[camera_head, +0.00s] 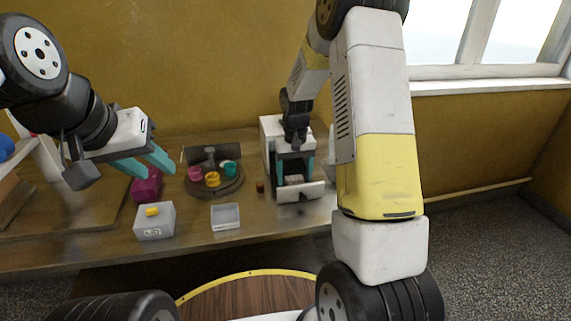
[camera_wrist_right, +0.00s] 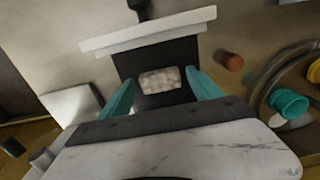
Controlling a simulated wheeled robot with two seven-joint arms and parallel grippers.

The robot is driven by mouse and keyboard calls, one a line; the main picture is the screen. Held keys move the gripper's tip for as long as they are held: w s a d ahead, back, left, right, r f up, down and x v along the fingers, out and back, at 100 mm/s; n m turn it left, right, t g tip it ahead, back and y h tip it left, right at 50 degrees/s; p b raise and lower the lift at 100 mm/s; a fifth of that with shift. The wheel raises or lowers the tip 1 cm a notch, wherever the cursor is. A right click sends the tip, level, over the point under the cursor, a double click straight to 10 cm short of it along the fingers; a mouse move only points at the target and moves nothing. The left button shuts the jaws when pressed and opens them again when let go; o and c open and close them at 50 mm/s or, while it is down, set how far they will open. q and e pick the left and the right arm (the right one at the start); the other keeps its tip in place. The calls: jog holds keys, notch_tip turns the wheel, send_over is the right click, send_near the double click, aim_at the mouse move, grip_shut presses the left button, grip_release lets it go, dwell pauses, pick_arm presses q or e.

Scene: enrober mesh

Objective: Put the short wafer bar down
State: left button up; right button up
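A pale, speckled short block (camera_wrist_right: 160,80), which looks like the short wafer bar, lies on a dark surface at the opening of the white machine. It also shows in the head view (camera_head: 294,180). My right gripper (camera_wrist_right: 160,77) points down at it with one teal finger on either side. A dark gap shows between the block and each finger, so the gripper looks open. In the head view my right gripper (camera_head: 294,173) is at the machine's front opening.
The white machine (camera_head: 271,130) has a white front panel (camera_head: 301,193). A small red-brown cylinder (camera_head: 260,187) stands left of it. A round dark tray (camera_head: 228,187) holds coloured cups.

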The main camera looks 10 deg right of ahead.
aim_at(295, 178)
notch_tip(295, 178, up, 12)
jog(key=s+r+t+y, duration=0.1)
jog(key=s+r+t, duration=0.2)
jog(key=s+r, duration=0.9)
jog(key=s+a+t+y, duration=0.1)
jog(key=s+a+t, duration=0.1)
jog(key=s, duration=1.1)
jog(key=shift+r+t, duration=0.4)
jog(key=shift+t, duration=0.2)
jog(key=shift+a, duration=0.1)
jog(key=shift+c, duration=0.4)
